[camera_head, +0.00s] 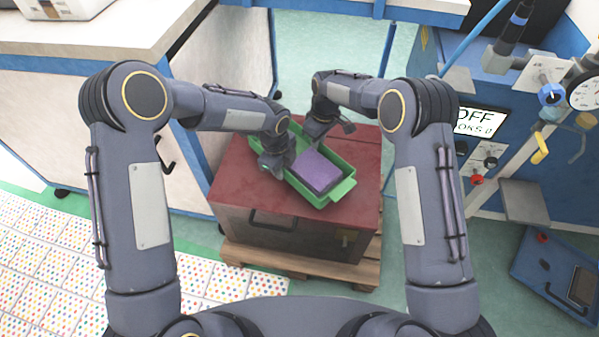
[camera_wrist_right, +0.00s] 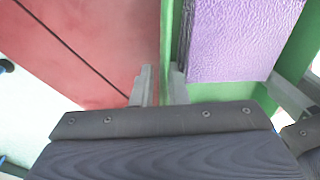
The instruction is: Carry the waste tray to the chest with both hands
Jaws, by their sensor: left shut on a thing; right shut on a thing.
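The waste tray (camera_head: 345,188) is green and shallow. It is over the red lid of the chest (camera_head: 233,190), and I cannot tell whether it rests on it or hangs just above. A purple block (camera_head: 320,172) lies in the tray and also shows in the right wrist view (camera_wrist_right: 235,40). My left gripper (camera_head: 275,168) is at the tray's near-left side, its fingers partly hidden by the wrist. My right gripper (camera_head: 312,140) is at the far side. In the right wrist view its fingers (camera_wrist_right: 160,88) are shut on the tray's green wall (camera_wrist_right: 168,40).
The chest stands on a wooden pallet (camera_head: 300,262). A white-and-blue workbench (camera_head: 90,100) is close on the left. A control panel with gauges and an OFF screen (camera_head: 478,123) is on the right. Green floor (camera_head: 330,50) is clear behind the chest.

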